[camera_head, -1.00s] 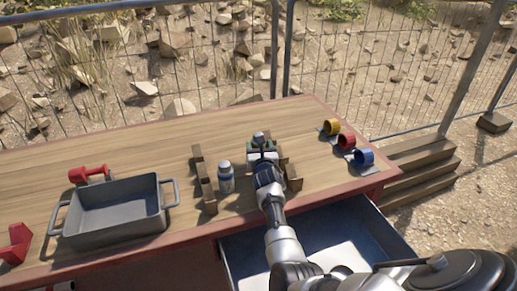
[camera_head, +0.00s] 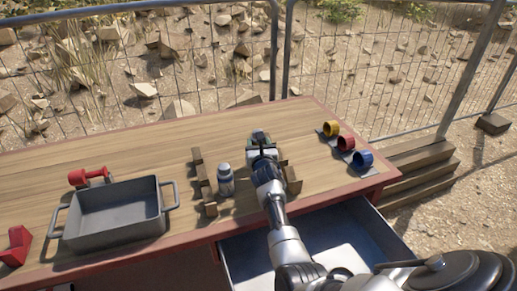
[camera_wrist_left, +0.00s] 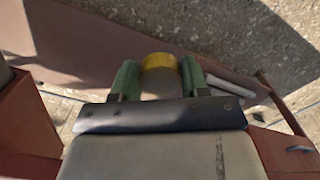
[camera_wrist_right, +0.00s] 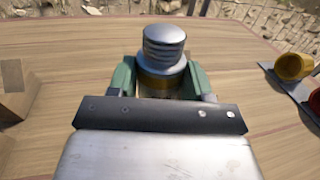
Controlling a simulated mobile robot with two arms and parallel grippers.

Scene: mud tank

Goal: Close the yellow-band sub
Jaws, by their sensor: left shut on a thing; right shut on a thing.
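My right gripper (camera_wrist_right: 158,84) is shut on a metal sub (camera_wrist_right: 163,50) with a ridged, threaded top and a yellowish band between the green fingertips. The sub looks upright over the table. In the head view, my right gripper (camera_head: 262,142) is beside the wooden racks and mostly hides the sub. My left gripper (camera_wrist_left: 160,82) is shut on a yellow-rimmed round piece (camera_wrist_left: 160,66), seen in the left wrist view. It is out of the head view. A yellow cup (camera_head: 331,128) sits in a row with a red cup (camera_head: 346,141) and a blue cup (camera_head: 363,159).
A grey bottle-like sub (camera_head: 225,180) stands by the left wooden rack (camera_head: 204,181). A right rack (camera_head: 292,180) is partly hidden by my arm. A grey tray (camera_head: 112,212) and red objects are at left. An open drawer (camera_head: 345,235) lies below the front edge.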

